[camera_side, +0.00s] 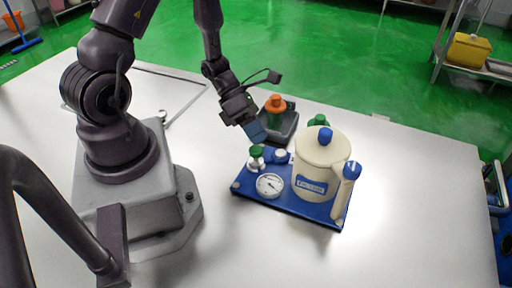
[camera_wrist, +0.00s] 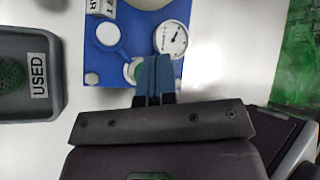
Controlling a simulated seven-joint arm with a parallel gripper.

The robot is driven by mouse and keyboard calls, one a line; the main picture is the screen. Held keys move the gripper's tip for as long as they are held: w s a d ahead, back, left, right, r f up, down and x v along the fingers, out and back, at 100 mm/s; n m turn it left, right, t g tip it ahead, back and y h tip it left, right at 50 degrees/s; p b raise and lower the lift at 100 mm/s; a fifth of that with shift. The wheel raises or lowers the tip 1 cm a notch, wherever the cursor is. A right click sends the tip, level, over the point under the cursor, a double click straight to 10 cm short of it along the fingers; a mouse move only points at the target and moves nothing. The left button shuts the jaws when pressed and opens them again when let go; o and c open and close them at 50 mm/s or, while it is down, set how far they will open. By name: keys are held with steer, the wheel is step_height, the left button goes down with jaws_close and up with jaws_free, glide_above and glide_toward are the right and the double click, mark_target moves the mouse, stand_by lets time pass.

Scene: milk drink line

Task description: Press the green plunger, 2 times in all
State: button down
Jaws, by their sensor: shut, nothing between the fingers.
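The green plunger (camera_side: 257,151) stands upright on a white base on the blue board (camera_side: 240,190), at its left end near the gauge. My gripper (camera_side: 255,134) is shut and empty, its blue fingers pointing down just above and behind the plunger.
A round gauge (camera_side: 269,185), a white button (camera_side: 281,155) and a cream jug (camera_side: 318,165) with a blue knob share the board. A dark tray (camera_side: 290,133) with an orange-topped item (camera_side: 276,102) stands behind. A tray labelled USED (camera_wrist: 58,82) shows in the wrist view. The front table is clear.

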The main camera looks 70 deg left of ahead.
mark_target(257, 147)
steer(key=shift+f, duration=0.1)
stand_by(0.3)
steer(key=shift+f, duration=0.35)
steer(key=shift+f, duration=1.05)
stand_by(0.9)
steer(key=shift+r, duration=1.5)
steer(key=shift+r, duration=0.1)
steer(key=shift+r, duration=2.45)
